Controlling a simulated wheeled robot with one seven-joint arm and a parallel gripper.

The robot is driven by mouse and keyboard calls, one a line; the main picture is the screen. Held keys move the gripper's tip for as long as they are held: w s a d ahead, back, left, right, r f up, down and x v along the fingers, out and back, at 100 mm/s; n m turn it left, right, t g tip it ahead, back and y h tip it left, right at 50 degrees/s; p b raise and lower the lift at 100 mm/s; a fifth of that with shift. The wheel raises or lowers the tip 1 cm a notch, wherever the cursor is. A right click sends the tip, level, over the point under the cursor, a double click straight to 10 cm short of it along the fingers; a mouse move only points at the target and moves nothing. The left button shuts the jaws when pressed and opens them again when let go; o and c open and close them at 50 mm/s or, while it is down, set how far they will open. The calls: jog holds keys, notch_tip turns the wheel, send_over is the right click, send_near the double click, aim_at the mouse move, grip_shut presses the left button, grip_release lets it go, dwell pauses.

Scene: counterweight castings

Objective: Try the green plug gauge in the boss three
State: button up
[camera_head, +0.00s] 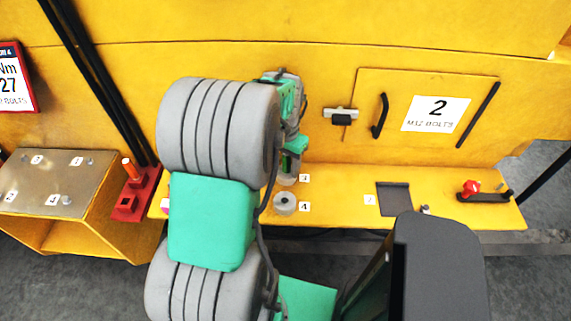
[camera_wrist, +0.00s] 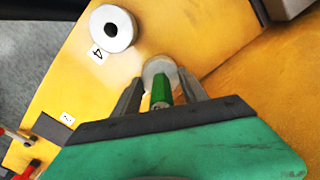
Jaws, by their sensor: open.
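The green plug gauge (camera_wrist: 161,92) stands between the fingers of my gripper (camera_wrist: 160,88) in the wrist view. The fingers are open, one on each side of it. The gauge's far end meets the pale round boss three (camera_wrist: 158,66); how deep it sits in the bore cannot be told. In the head view my gripper (camera_head: 290,160) is over boss three (camera_head: 287,180), beside the label 3, and my arm hides part of it. Boss four (camera_head: 285,204), a grey ring with a dark bore, is nearer the front; it also shows in the wrist view (camera_wrist: 113,28).
A red holder (camera_head: 133,205) with an orange-handled piece stands left of my arm, by a metal plate (camera_head: 45,182) on a yellow block. A dark pad (camera_head: 394,198) and a red-knobbed tool (camera_head: 471,188) lie right on the yellow ledge. The yellow wall rises behind.

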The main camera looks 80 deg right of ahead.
notch_tip(320, 180, up, 8)
jog(key=shift+f+b, duration=0.15)
jog(key=shift+b, duration=0.35)
notch_tip(320, 180, up, 12)
jog(key=p, duration=0.8)
jog(key=shift+p, duration=0.3)
